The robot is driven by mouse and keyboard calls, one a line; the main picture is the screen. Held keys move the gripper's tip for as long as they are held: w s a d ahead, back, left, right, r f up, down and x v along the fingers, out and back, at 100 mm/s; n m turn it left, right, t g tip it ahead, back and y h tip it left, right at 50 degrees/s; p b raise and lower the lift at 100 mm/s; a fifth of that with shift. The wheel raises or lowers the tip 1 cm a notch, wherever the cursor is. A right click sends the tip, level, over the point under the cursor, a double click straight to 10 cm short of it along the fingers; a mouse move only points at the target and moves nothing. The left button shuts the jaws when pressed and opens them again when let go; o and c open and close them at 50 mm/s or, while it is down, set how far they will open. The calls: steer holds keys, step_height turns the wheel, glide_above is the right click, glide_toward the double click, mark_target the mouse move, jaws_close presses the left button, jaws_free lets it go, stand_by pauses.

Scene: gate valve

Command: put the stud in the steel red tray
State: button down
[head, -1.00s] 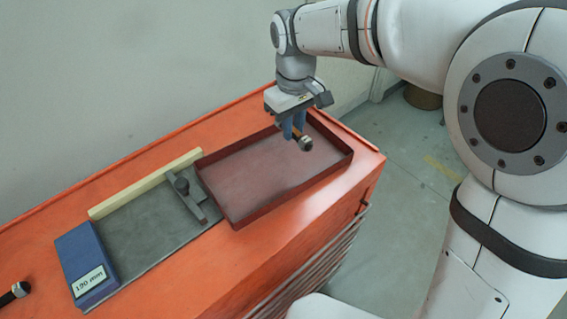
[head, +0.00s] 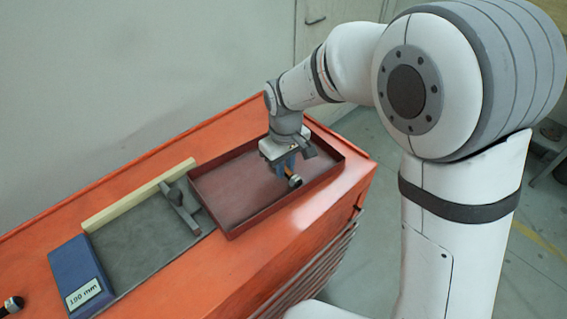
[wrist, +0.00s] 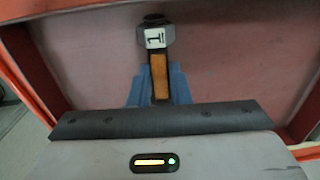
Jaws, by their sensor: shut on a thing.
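The stud (wrist: 157,68) has a brass-coloured shank and a dark grey hex head marked with a white label. It is held between the blue fingers of my gripper (wrist: 158,90). In the head view, my gripper (head: 287,170) points down inside the outline of the red tray (head: 235,190), towards its right end, with the stud's head (head: 295,181) showing below the fingers. The tray's floor shows behind the stud in the wrist view. I cannot tell whether the stud touches the floor. My fingers hide part of the shank.
Left of the tray is a grey plate (head: 140,240) with a dark clamp-like piece (head: 180,205), a cream strip (head: 140,195) and a blue labelled block (head: 80,275). Another dark-headed piece (head: 14,304) lies at the lower left. The orange cabinet top (head: 210,270) bears them all.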

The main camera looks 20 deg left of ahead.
steer(key=shift+f, duration=0.1)
steer(key=c, duration=1.3)
jaws_free()
steer(key=shift+c, duration=0.2)
step_height(320, 180, up, 12)
steer(key=b, duration=0.1)
